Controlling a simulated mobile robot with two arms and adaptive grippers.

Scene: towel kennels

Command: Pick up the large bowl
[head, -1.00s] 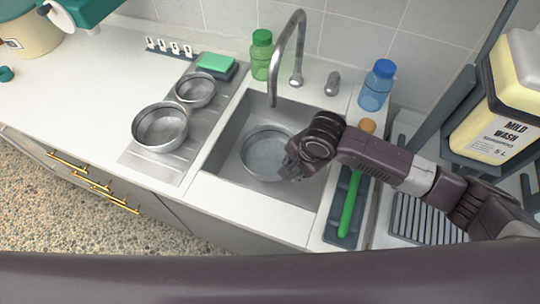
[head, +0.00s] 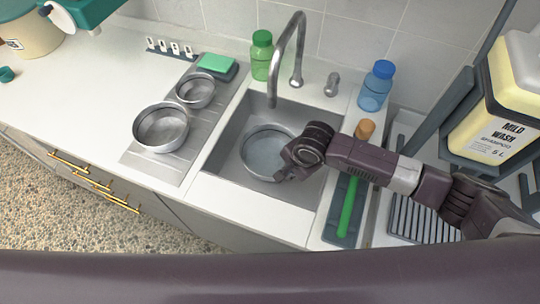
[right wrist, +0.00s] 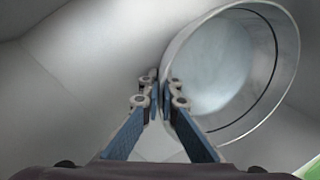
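The large bowl (head: 262,158), a round grey metal bowl, sits in the sink basin (head: 222,165). My right gripper (head: 292,167) is at the right side of its rim. In the right wrist view the large bowl (right wrist: 222,70) fills the upper right. There the fingers of my right gripper (right wrist: 161,88) are close together at the bowl's wall, one on each side, and look shut on it. The wrist partly hides the bowl's right side in the head view. My left gripper is not in view.
Two smaller metal bowls, one nearer (head: 161,128) and one farther (head: 196,91), stand on the drainboard left of the sink. The tall faucet (head: 274,75) rises behind the basin. Green (head: 261,55) and blue (head: 376,87) bottles stand at the back. A green-handled brush (head: 348,208) lies right of the sink.

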